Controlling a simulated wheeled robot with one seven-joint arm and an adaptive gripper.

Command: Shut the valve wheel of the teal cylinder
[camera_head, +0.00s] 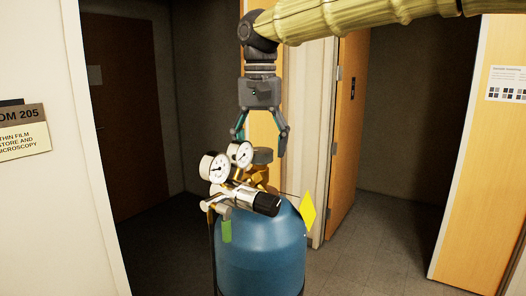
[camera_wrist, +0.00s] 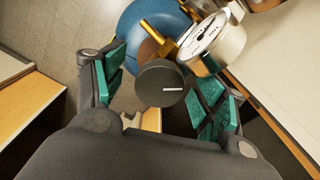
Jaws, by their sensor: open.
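The teal cylinder (camera_head: 262,250) stands upright in the lower middle of the head view, with a brass valve (camera_head: 258,178) on top. Its dark round valve wheel (camera_head: 263,156) sits above the brass. In the wrist view the valve wheel (camera_wrist: 160,83) is a dark grey disc with a white line, and the blue cylinder shoulder (camera_wrist: 140,25) lies behind it. My gripper (camera_head: 261,146) points down over the valve wheel, fingers spread. In the wrist view the teal finger pads of my gripper (camera_wrist: 163,90) stand on both sides of the wheel, with gaps visible.
A regulator with two white gauges (camera_head: 215,167) (camera_head: 241,154) and a black knob (camera_head: 266,203) juts out on the near side. One gauge (camera_wrist: 215,42) lies close to the right finger in the wrist view. A yellow label (camera_head: 308,212) is at the cylinder's right. Door frames stand behind.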

